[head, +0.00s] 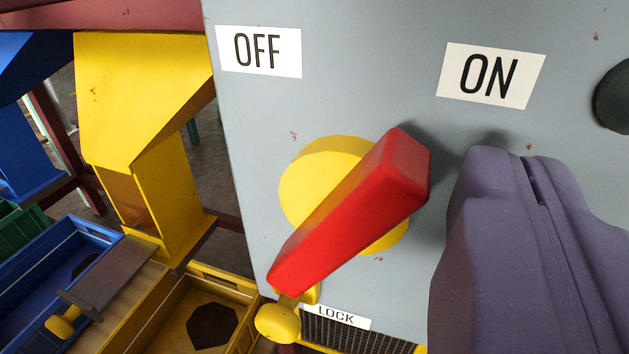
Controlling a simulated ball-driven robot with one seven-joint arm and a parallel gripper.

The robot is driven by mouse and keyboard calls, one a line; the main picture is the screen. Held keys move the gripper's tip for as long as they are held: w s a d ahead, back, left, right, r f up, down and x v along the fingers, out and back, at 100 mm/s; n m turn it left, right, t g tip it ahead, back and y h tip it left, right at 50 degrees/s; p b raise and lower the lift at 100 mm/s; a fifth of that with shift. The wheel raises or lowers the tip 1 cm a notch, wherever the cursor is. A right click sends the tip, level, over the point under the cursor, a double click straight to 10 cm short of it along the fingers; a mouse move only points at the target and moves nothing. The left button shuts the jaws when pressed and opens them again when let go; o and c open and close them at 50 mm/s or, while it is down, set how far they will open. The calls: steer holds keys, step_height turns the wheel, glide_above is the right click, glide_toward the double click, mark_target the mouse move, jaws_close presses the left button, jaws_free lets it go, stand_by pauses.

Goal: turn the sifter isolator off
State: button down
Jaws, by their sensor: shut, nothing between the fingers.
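The isolator's red handle (350,215) sits across a round yellow disc (310,185) on a grey panel (350,80). The handle slants from lower left to upper right. Its upper right end lies below and left of the ON label (490,76). The OFF label (259,51) is at the panel's upper left. My purple gripper (517,165) is shut and empty, to the right of the handle and below the ON label. A narrow gap shows between gripper and handle. The gripper hides the panel's lower right.
A yellow knob (278,322) stands below the handle's lower end, beside a LOCK label (337,316) and a dark grille (360,337). A dark round part (613,98) is at the right edge. A yellow chute (140,100) and blue tray (55,275) lie left of the panel.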

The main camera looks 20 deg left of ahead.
steer(key=shift+a, duration=0.85)
steer(key=shift+s+a+f, duration=0.1)
steer(key=shift+a+f, duration=0.05)
steer(key=shift+f, duration=0.05)
steer(key=s+d+r+b, duration=0.1)
steer(key=s, duration=0.5)
steer(key=shift+s+d, duration=0.4)
steer(key=shift+r, duration=0.1)
steer(key=shift+s, duration=0.1)
